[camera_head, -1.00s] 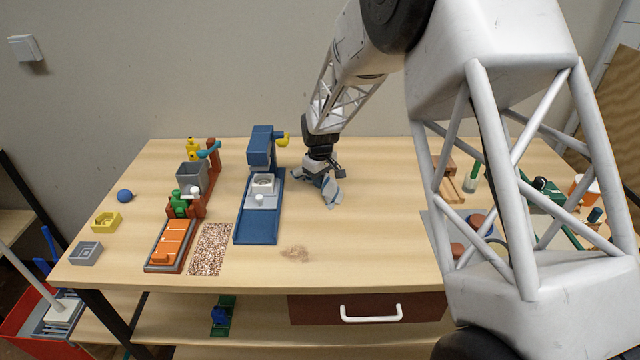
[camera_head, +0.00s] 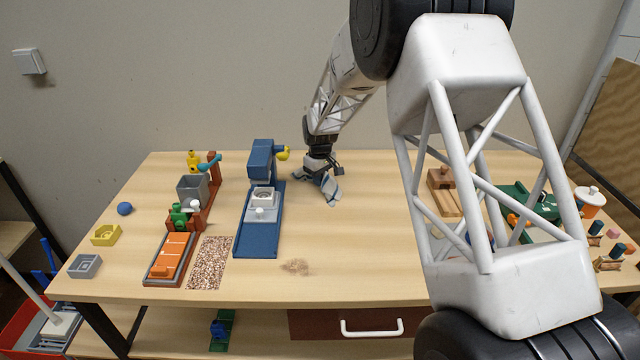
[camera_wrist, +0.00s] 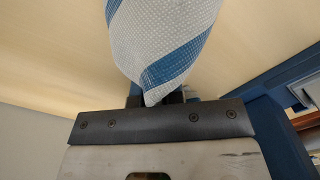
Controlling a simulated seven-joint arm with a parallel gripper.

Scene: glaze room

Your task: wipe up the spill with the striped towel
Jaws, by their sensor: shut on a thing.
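The striped towel (camera_head: 328,184) is light grey with blue bands. It hangs crumpled from my gripper (camera_head: 318,168), at the back middle of the table, right of the blue machine. In the wrist view the towel (camera_wrist: 165,40) bulges out from between the fingers, which it mostly hides. My gripper is shut on it. I cannot tell whether the towel's lower end touches the table. The spill (camera_head: 297,267) is a small brownish smear near the table's front edge, in front of and left of the towel. Nothing covers it.
The blue machine (camera_head: 258,225) stands left of my gripper. A speckled mat (camera_head: 210,263) and an orange-topped tray (camera_head: 170,258) lie left of the spill. A wooden block piece (camera_head: 440,180) and a green case (camera_head: 530,203) are at right. The table (camera_head: 350,240) between is clear.

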